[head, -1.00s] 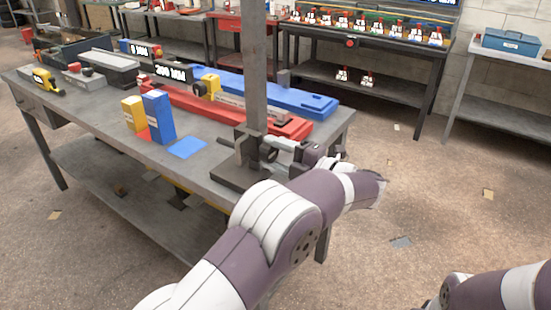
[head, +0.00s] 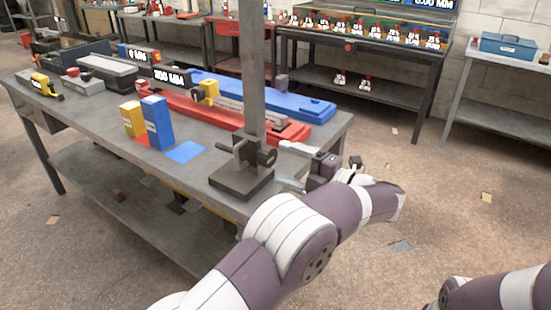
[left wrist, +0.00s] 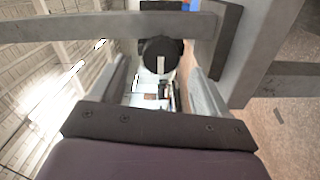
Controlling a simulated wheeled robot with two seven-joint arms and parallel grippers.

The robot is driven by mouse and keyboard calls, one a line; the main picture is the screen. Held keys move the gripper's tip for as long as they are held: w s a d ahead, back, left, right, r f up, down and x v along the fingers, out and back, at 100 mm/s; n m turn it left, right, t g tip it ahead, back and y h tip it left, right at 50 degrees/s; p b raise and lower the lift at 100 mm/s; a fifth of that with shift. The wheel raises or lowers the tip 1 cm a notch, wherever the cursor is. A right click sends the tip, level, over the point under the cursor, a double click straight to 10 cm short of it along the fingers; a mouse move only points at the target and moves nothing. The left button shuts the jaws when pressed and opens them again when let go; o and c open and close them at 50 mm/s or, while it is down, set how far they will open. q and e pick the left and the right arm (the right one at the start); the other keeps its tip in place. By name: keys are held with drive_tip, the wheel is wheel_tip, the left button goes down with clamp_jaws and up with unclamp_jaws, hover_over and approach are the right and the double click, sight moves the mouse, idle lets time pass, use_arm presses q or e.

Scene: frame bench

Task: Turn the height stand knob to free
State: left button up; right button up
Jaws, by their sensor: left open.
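The height stand has a dark base (head: 240,181), a tall grey column (head: 254,70) and a dark clamp block with a round black knob (head: 268,157) on its right side. In the left wrist view the knob (left wrist: 161,56) faces me, with a pale mark line that looks upright in the picture. My left gripper (head: 284,165) is open beside the stand, a little right of the knob, and holds nothing. In the left wrist view its two fingers (left wrist: 162,88) stand apart, with the knob beyond them and between them. My right gripper is out of view; only part of that arm shows.
The stand is at the near right corner of the grey bench (head: 215,150). Open floor is to the right.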

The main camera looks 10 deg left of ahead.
use_arm(q)
drive_tip(key=v, duration=0.8)
drive_tip(key=shift+d, duration=0.3)
drive_tip(key=shift+s, duration=0.1)
